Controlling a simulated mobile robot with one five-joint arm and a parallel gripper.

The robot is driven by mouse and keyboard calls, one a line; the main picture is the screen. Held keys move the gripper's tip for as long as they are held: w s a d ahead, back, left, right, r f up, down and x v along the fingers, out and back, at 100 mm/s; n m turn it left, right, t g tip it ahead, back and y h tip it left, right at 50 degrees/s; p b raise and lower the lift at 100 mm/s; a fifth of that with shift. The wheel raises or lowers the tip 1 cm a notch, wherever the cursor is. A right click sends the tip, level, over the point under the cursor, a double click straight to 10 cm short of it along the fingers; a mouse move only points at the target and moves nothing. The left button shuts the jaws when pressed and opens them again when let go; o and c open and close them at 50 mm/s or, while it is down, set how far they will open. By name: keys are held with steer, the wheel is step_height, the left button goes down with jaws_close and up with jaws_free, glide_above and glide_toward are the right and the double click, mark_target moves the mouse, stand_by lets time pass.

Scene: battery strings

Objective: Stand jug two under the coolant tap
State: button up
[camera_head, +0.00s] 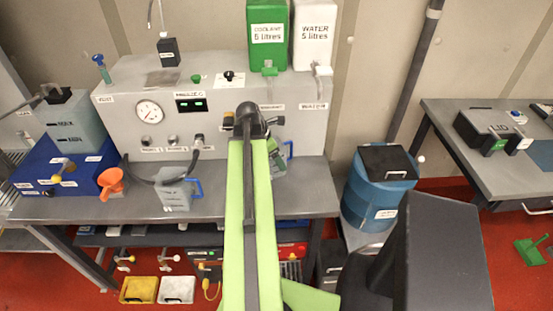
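A grey jug with a blue handle (175,193) stands on the bench at the left, its label too small to read. A second pale jug (277,163) with a blue handle shows partly behind my arm, looking tilted; I cannot read which is jug two. The green coolant container (268,30) sits on top of the grey cabinet, with its tap (269,70) at its lower front. My arm's dark end (250,122) is just left of the second jug; the fingers are hidden behind the arm, so whether they hold this jug is unclear.
The white water container (314,35) and its tap (322,71) are right of the coolant. An orange funnel (111,183) and a blue box (60,165) are at the left. A blue drum (379,190) stands right of the bench (318,200). A hose crosses behind the left jug.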

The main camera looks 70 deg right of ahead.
steer(key=shift+f, duration=0.2)
steer(key=o, duration=1.2)
steer(key=shift+c, duration=0.2)
steer(key=shift+r+p, duration=0.45)
steer(key=shift+r, duration=0.2)
steer(key=p+v, duration=1)
steer(key=v, duration=0.1)
steer(key=shift+w+a, duration=0.1)
